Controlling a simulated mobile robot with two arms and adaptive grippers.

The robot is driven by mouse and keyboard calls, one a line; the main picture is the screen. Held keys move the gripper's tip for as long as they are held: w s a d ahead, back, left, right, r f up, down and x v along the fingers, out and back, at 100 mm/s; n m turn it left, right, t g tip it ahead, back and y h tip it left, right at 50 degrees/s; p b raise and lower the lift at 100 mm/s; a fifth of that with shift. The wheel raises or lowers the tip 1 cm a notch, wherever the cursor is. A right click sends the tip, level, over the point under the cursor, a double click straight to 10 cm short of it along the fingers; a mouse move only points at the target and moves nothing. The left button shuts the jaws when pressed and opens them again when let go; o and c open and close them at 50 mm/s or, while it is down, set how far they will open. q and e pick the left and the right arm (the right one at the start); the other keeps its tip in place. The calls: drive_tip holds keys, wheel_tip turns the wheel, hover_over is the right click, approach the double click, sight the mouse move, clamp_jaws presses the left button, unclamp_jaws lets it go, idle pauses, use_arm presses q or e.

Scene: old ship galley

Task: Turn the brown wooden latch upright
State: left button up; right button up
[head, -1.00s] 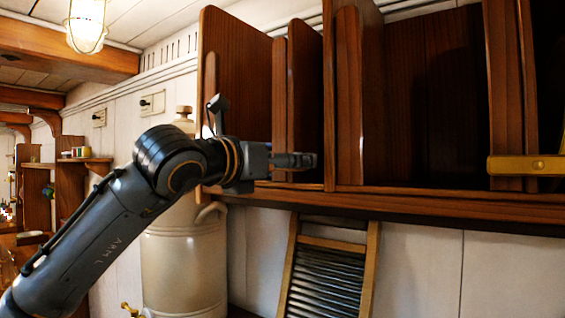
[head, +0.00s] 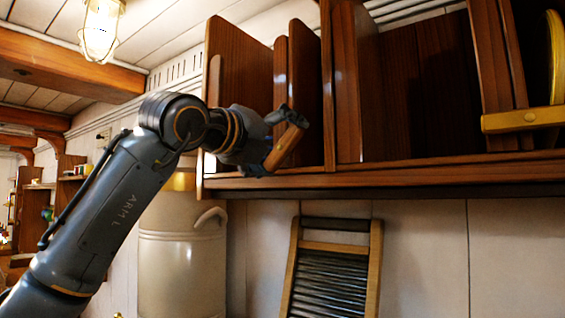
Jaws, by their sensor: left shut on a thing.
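The brown wooden latch (head: 284,149) is a short bar in front of the left part of the wall cabinet (head: 420,174). It is tilted, with its upper end to the right and its lower end to the left. My left gripper (head: 288,117) comes in from the left and is shut on the latch near its upper end. The gripper hides part of the latch, and I cannot see its pivot. My right gripper is not in view.
A second, lighter latch (head: 525,119) lies nearly level across the cabinet's right upright. A washboard (head: 331,268) leans on the wall under the cabinet. A lit caged lamp (head: 101,29) hangs at upper left.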

use_arm(q)
drive_tip(key=n+b, duration=0.1)
drive_tip(key=n, duration=0.1)
drive_tip(key=n+b, duration=0.2)
drive_tip(key=shift+a+f+n, duration=0.1)
drive_tip(key=shift+f+n, duration=0.1)
drive_tip(key=shift+n, duration=0.1)
drive_tip(key=n+b, duration=0.2)
drive_tip(key=n, duration=0.2)
drive_tip(key=shift+n, duration=0.3)
drive_tip(key=o, duration=0.8)
drive_tip(key=shift+w, duration=0.1)
drive_tip(key=v, duration=1.2)
